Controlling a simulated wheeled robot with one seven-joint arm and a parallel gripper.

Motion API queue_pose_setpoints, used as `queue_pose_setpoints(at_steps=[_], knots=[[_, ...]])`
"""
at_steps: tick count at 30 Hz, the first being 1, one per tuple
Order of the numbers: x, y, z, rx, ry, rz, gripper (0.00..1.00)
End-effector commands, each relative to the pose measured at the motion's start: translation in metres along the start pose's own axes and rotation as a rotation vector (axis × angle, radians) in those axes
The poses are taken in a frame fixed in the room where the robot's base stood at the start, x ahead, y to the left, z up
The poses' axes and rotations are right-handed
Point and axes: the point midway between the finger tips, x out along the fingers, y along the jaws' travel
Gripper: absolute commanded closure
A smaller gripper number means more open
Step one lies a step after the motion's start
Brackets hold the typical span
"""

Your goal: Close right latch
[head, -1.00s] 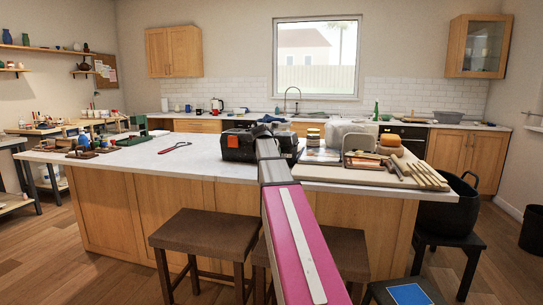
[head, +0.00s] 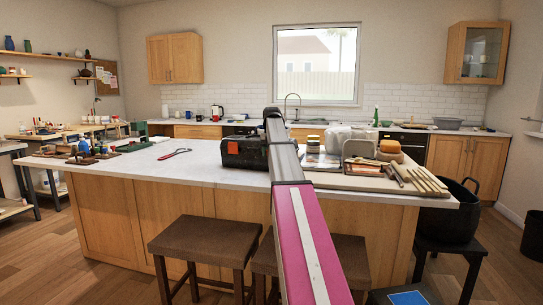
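A black toolbox (head: 240,155) with a small orange-red patch on its front stands on the white island top, left of my arm. My raised arm crosses in front of its right part. The right latch cannot be made out; that side of the box is behind my arm. My gripper cannot be made out either, as the arm's links stand in front of where it would be. Whether it touches the box does not show.
Stools (head: 205,235) stand in front.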

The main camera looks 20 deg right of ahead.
Motion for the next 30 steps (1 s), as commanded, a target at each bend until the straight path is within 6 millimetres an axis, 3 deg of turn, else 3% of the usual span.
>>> queue_pose_setpoints(at_steps=[10,26,27,29,30], knots=[[-0.0027,0.0008,0.0045,0.001,0.132,0.001,0.62],[-0.0024,0.0002,0.0040,0.003,0.153,0.000,0.62],[-0.0024,0.0002,0.0039,0.002,0.153,0.000,0.29],[-0.0025,0.0002,0.0039,0.002,0.152,0.000,0.13],[-0.0027,0.0001,0.0039,0.002,0.152,0.000,0.13]])
